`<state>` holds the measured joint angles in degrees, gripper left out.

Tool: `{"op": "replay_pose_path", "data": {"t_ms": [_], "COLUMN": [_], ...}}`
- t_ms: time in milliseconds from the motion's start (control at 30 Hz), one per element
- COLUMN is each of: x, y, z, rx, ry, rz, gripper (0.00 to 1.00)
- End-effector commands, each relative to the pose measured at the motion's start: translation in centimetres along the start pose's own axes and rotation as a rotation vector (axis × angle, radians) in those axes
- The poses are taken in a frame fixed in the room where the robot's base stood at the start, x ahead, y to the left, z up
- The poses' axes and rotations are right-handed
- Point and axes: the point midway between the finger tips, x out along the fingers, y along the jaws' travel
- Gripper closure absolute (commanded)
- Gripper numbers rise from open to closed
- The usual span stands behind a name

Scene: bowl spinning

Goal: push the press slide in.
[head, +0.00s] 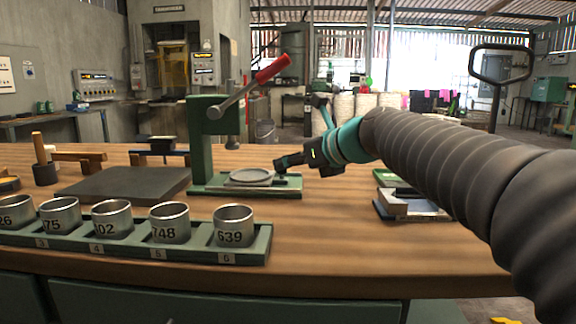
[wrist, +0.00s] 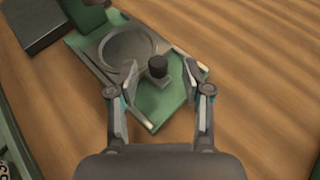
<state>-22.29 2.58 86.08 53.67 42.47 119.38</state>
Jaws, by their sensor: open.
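The press (head: 201,140) is a green column with a red-handled lever (head: 271,70) on a green base (head: 215,190). Its slide carries a round grey dish (head: 251,176), which lies on the base to the right of the column. In the wrist view the dish (wrist: 127,47) sits above and left of a short dark knob (wrist: 157,66), with a grey peg beside the knob. My gripper (wrist: 168,82) is open over the right end of the base, with the knob and peg between its fingers. I cannot tell whether the fingers touch them. In the head view my gripper (head: 284,163) is just right of the dish.
A green rack with several numbered metal cups (head: 233,226) stands in front of the press. A dark slab (head: 125,185) lies to the left. A stack of books (head: 410,203) lies to the right. The table between rack and books is clear.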

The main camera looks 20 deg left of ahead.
Motion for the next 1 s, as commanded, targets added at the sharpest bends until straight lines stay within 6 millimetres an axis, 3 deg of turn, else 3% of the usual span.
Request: {"op": "replay_pose_path", "data": {"t_ms": [233,633,667,833,867,1000], "x": [3.2,3.9,3.9,3.8,3.8,3.8], "y": [0.2,0.1,0.1,0.1,0.1,0.1], "z": [0.0,0.0,0.0,0.0,0.0,0.0], "rx": [-0.001,-0.002,-0.002,-0.002,-0.002,-0.001], "ry": [0.001,0.0,0.0,0.0,0.0,0.0], "rz": [0.004,0.002,0.002,0.002,0.002,0.001], "gripper": [0.51,0.51,0.53,0.96,1.0,1.0]}}
